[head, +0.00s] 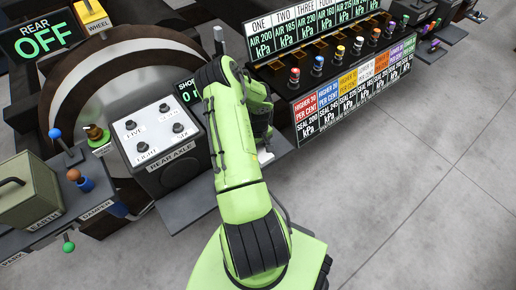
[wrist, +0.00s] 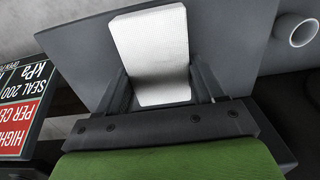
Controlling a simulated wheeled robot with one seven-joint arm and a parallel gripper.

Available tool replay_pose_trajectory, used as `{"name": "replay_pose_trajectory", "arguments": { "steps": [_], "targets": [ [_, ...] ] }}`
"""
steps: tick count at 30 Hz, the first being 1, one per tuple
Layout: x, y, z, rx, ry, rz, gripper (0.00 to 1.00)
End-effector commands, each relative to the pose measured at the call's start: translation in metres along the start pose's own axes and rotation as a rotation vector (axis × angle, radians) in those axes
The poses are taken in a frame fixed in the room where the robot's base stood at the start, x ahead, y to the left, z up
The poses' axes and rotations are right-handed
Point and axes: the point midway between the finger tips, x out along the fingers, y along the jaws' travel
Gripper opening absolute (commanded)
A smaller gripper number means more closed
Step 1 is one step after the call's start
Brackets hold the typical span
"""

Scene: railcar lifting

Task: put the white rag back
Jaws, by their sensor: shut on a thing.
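The white rag (wrist: 152,50) is a pale, finely textured, flat piece between the two dark fingers of my gripper (wrist: 163,88) in the wrist view. My gripper is shut on it, and its far end sticks out beyond the fingers. The rag lies over a grey shelf (wrist: 235,40); I cannot tell whether it touches it. In the head view a small white patch of the rag (head: 265,157) shows beside my green arm, over the grey ledge; my arm hides most of the fingers there.
A white round tube (wrist: 297,30) is at the upper right of the wrist view. A labelled panel (head: 350,95) with several coloured knobs stands right of my arm. A box with white-topped controls (head: 157,135) is on the left. The floor (head: 430,190) at right is clear.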

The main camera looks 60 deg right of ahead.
Motion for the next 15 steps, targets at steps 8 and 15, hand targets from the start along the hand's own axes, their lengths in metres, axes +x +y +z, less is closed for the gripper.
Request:
{"name": "replay_pose_trajectory", "arguments": {
  "steps": [8, 15],
  "targets": [
    [0.0015, -0.0002, 0.0003, 0.0, -0.001, -0.001, 0.94],
    [-0.0014, -0.0001, 0.0002, 0.0, -0.001, 0.0, 0.94]
  ]
}}
